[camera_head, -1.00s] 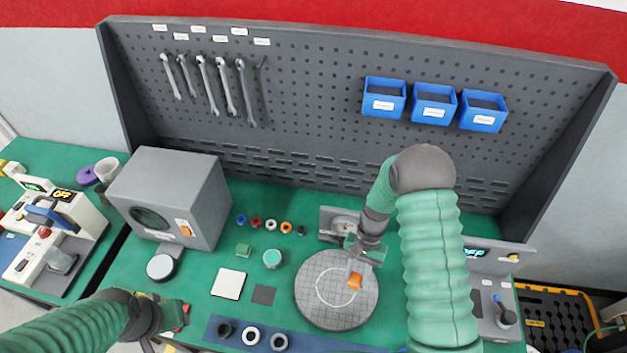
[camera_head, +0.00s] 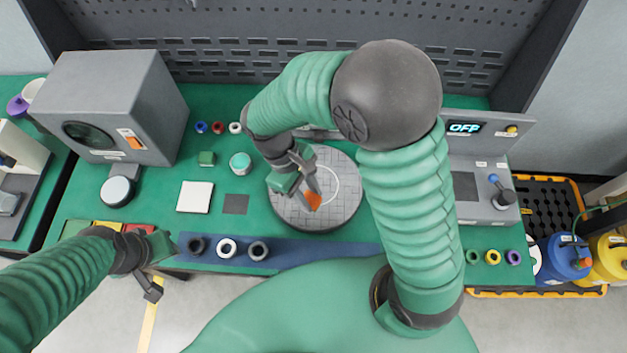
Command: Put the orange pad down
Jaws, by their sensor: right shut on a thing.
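The orange pad (camera_head: 313,201) is a small orange block at the tips of my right gripper (camera_head: 310,190). My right gripper is shut on it, over the round grey gridded plate (camera_head: 335,212) with a white ring line. Whether the pad touches the plate I cannot tell. My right forearm hides the back of the plate. My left gripper (camera_head: 158,272) is at the lower left, near the table's front edge, with its fingers apart and nothing between them.
A white square (camera_head: 195,197) and a dark square (camera_head: 235,204) lie left of the plate. A blue strip (camera_head: 310,252) with several rings runs along the front edge. A grey box machine (camera_head: 115,105) stands at left. A control panel (camera_head: 478,195) stands at right.

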